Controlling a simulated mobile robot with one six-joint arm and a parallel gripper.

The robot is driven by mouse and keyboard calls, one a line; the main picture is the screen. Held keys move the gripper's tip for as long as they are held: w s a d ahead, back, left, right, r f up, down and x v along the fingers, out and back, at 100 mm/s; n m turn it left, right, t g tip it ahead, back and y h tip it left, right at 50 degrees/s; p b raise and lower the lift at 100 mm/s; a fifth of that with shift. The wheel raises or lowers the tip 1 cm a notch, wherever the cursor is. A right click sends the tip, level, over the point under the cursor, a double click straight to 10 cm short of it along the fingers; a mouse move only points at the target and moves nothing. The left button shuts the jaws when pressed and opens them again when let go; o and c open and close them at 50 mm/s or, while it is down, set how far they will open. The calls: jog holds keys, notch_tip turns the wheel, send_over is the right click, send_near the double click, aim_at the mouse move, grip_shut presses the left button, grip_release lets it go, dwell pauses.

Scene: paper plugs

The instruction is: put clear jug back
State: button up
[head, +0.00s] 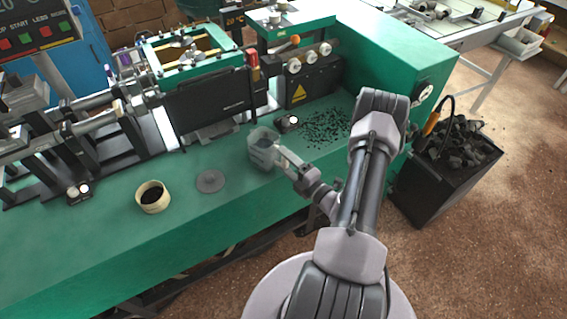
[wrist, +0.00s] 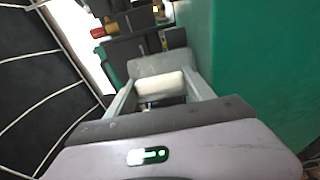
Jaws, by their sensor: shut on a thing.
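The clear jug (head: 263,148) is a see-through, greyish container at the middle of the green bench in the head view. It looks upright. My gripper (head: 281,157) reaches it from the right and is shut on it at its near right side. In the wrist view my gripper (wrist: 158,100) has a pale block (wrist: 158,83) between its fingers, seemingly part of the jug. I cannot tell whether the jug's base touches the bench. A flat grey round disc (head: 210,181) lies on the bench left of the jug.
A cream cup (head: 152,196) with dark contents stands left of the disc. Black bits (head: 325,128) lie scattered right of the jug. Green machines (head: 205,95) line the back. A black bin (head: 447,170) of dark chunks stands on the floor at right. Bare green bench (head: 100,235) shows at front left.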

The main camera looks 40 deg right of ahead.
jog(key=shift+f, duration=0.15)
jog(key=o, duration=1.2)
jog(key=shift+f, duration=0.1)
jog(key=o, duration=0.5)
jog(key=shift+c, duration=0.2)
